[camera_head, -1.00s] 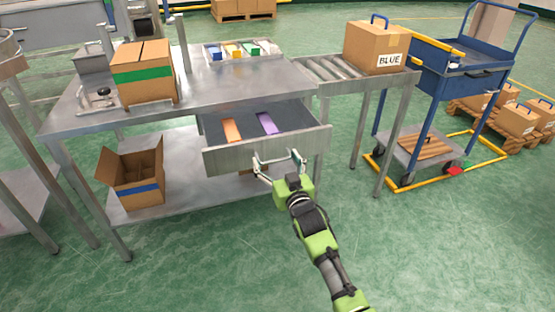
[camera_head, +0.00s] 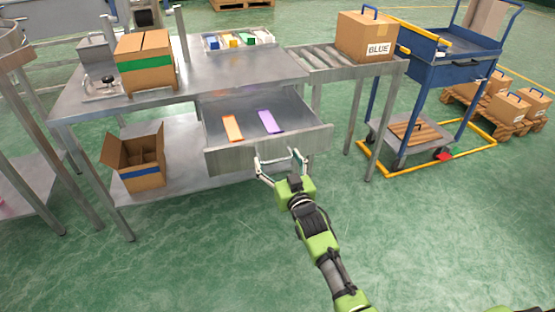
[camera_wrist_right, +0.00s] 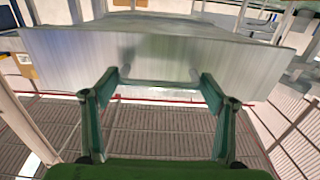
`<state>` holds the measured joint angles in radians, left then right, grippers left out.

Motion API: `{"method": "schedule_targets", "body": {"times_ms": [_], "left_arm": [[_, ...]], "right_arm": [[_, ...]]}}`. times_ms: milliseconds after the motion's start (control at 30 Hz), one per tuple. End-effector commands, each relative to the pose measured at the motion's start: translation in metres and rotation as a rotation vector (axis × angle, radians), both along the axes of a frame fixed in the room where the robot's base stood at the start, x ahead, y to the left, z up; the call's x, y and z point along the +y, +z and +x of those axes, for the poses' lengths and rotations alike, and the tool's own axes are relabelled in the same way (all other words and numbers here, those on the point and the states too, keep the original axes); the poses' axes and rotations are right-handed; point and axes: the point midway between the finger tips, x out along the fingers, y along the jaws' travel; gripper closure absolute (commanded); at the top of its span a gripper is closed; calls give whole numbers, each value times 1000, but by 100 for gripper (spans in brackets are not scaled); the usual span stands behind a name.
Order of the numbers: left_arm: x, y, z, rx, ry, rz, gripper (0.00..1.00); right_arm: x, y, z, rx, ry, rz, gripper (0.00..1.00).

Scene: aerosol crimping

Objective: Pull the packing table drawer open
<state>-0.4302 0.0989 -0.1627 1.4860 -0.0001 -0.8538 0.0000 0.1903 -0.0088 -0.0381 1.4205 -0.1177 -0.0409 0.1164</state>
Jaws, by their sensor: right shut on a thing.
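The packing table (camera_head: 210,73) is grey metal. Its drawer (camera_head: 225,160) is pulled out toward me, with an orange strip (camera_head: 232,128) and a purple strip (camera_head: 270,121) lying inside. My right gripper (camera_head: 281,160) is at the drawer's front face, shut on the bar handle. My left gripper is not in view.
A closed carton with a green band (camera_head: 146,65) and a tray of small coloured blocks (camera_head: 238,39) stand on the tabletop. An open carton (camera_head: 140,172) is on the lower shelf. A roller conveyor (camera_head: 320,60) with the BLUE box (camera_head: 366,38) and a blue cart (camera_head: 445,70) stand right. The green floor in front is clear.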

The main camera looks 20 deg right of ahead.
Motion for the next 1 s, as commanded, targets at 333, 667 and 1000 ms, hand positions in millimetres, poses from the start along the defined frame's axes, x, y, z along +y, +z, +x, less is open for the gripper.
{"method": "schedule_targets", "body": {"times_ms": [333, 667, 1000], "left_arm": [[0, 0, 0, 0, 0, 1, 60], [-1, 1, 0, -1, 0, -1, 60], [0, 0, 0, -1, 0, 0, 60]], "right_arm": [[-1, 1, 0, -2, -2, -2, 17], [-2, -1, -23, 0, -1, -1, 17], [-5, -1, -92, 1, -2, -1, 17]]}}
